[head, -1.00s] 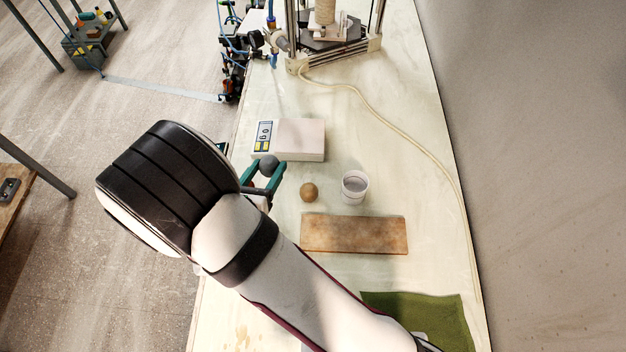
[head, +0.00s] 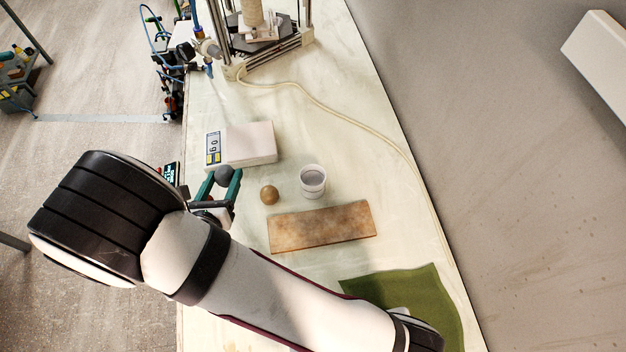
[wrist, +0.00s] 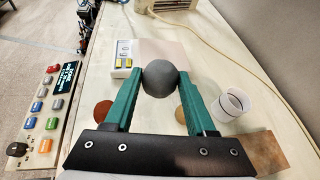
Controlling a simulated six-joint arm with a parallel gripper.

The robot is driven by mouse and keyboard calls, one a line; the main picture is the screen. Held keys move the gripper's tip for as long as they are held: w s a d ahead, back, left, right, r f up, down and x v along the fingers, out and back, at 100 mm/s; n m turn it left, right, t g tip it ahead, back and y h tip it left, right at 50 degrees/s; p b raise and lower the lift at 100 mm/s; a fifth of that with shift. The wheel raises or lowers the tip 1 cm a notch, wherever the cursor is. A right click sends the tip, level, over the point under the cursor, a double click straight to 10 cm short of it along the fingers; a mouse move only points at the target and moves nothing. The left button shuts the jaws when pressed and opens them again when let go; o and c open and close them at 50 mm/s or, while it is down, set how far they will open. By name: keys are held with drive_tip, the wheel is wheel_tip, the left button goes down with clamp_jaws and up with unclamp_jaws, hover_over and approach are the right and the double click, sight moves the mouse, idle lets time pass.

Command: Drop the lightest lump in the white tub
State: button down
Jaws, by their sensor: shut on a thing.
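My gripper (head: 222,182) has its green fingers shut on a round grey lump (wrist: 160,78). The grey lump also shows in the head view (head: 224,174), close to the near edge of the scale. A tan lump (head: 269,195) lies on the bench to the right of my gripper; part of it shows past the right finger in the wrist view (wrist: 181,115). A reddish-brown lump (wrist: 102,111) shows left of the left finger in the wrist view; I cannot make it out in the head view. The white tub (head: 313,180) stands upright right of the tan lump.
A white scale (head: 250,143) with a lit display lies beyond the lump. A brown board (head: 322,226) and green cloth (head: 405,290) lie nearer. A button panel (wrist: 42,108) is at the left. A hose (head: 340,117) runs along the bench.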

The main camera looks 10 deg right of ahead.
drive_tip(key=w+d+r+m+g+h, duration=0.1)
drive_tip(key=d+r+m+g+h, duration=0.25)
drive_tip(key=d, duration=0.65)
drive_tip(key=d+r+m+g+h, duration=0.2)
drive_tip(key=d+m+h, duration=0.3)
drive_tip(key=d, duration=0.4)
drive_tip(key=shift+f, duration=2.7)
drive_tip(key=shift+c, duration=0.7)
unclamp_jaws()
drive_tip(key=v, duration=1.5)
drive_tip(key=shift+a+r, duration=0.3)
drive_tip(key=shift+r, duration=0.05)
